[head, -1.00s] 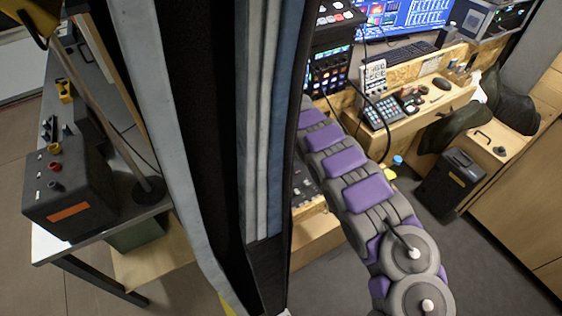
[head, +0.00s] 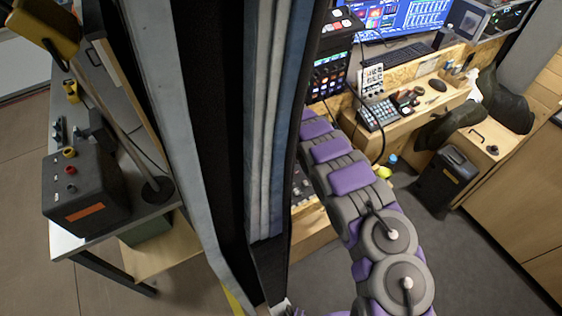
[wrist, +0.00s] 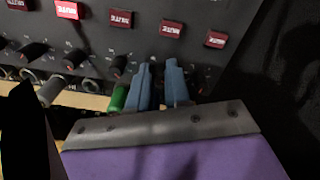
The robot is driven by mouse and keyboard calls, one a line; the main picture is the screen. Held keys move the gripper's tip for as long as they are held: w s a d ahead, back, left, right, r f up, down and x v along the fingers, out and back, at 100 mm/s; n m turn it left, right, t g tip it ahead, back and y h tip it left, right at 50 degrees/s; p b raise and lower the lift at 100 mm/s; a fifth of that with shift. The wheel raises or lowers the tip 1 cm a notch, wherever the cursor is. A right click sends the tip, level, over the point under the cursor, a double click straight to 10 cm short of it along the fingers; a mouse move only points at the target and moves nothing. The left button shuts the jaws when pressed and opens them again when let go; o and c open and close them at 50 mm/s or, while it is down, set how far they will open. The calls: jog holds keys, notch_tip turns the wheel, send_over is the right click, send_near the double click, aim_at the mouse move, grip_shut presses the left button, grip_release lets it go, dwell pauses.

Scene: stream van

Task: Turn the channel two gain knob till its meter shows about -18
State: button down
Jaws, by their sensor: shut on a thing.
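In the wrist view, the dark mixer panel (wrist: 200,25) carries a row of red MUTE buttons, one of them brightly lit (wrist: 67,9), with small dark knobs below. My gripper (wrist: 160,70) has its two blue fingers close together against the panel, shut on a knob that the fingers mostly hide. I cannot tell which channel that knob belongs to. A green cap (wrist: 119,97) sits just left of the fingers. In the head view, part of the mixer (head: 301,185) shows beside my arm, and my gripper is hidden. I see no readable level meter.
A grey-and-blue curtain (head: 266,120) hangs close to the left of my arm. Right of it are a wooden desk (head: 405,128), a keypad (head: 378,115) and a black bin (head: 445,180). A table with a dark box (head: 85,200) stands left.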

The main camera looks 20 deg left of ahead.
jog(key=m, duration=0.2)
jog(key=m+p, duration=0.1)
jog(key=m, duration=0.1)
jog(key=shift+s+a+m, duration=0.15)
jog(key=shift+s+m, duration=0.05)
jog(key=shift+m, duration=0.1)
jog(key=shift+f+m, duration=0.1)
jog(key=shift+m, duration=1.8)
jog(key=shift+w, duration=0.1)
jog(key=c, duration=1.1)
grip_release()
jog(key=shift+w, duration=0.1)
jog(key=shift+p, duration=0.3)
jog(key=shift+r+p, duration=0.55)
jog(key=shift+r, duration=3.1)
